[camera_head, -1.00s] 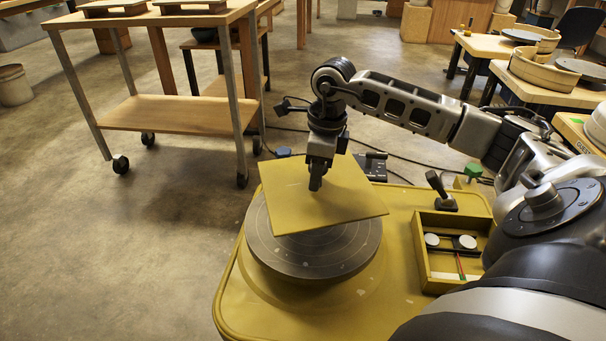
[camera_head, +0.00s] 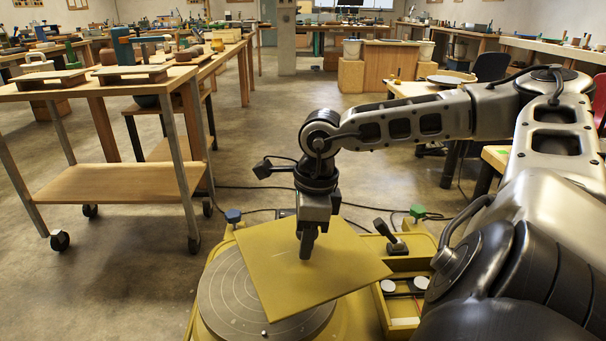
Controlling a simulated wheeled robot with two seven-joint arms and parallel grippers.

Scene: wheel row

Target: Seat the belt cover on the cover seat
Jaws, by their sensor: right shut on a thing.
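A flat, square, yellow plate, which I take to be the belt cover (camera_head: 325,277), hangs from my right gripper (camera_head: 306,247). The gripper points down and is shut on it near the plate's middle. The plate is above the round grey wheel head (camera_head: 226,305) of a yellow potter's wheel and covers much of its right side. It looks apart from the wheel head, but the gap is hard to judge. I cannot pick out the cover seat; the plate and my right arm hide part of the machine. My left gripper is not in view.
A yellow tray (camera_head: 403,318) with small parts sits right of the plate, partly behind my arm. A black lever (camera_head: 391,237) and a green knob (camera_head: 417,211) stand behind it. A wheeled wooden cart (camera_head: 118,183) stands at left. Open floor lies between; cables cross it.

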